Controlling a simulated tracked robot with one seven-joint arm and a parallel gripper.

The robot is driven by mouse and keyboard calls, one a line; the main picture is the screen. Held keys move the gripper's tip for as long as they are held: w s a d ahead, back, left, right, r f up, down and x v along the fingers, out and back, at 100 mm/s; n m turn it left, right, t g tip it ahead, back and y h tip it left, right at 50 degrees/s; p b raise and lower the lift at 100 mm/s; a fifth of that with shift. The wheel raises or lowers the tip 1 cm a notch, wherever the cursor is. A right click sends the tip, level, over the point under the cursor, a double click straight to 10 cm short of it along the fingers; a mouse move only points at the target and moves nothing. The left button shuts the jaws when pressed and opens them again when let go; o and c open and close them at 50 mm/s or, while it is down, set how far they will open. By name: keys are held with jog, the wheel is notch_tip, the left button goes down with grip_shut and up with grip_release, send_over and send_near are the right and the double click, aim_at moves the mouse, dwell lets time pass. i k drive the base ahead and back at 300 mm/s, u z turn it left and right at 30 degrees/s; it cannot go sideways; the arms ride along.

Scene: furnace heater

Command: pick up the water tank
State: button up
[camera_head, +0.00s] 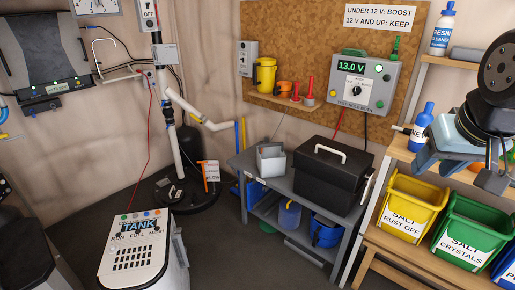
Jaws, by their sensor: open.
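A white floor unit (140,265) labelled TANK stands at the lower left, with a vented front and small coloured lights on top. Its top also reads RUN, FULL and MENU. A grey part (180,245) sticks out on its right side. I cannot tell which part of the unit is the water tank, or whether it can be lifted out. My gripper (458,170) is at the far right, in front of the wooden shelf, far from the white unit. It is open, and its wrist hides part of the shelf.
A grey bench (247,165) with a black toolbox (325,175) stands in the middle. Yellow (410,205) and green (468,235) salt bins sit on the right shelf. A white pipe stands in a dark round pit (185,200) behind the unit. Dark floor lies between unit and bench.

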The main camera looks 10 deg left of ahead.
aim_at(271, 157)
jog(key=u, duration=0.35)
jog(key=i, duration=1.3)
jog(key=u, duration=0.45)
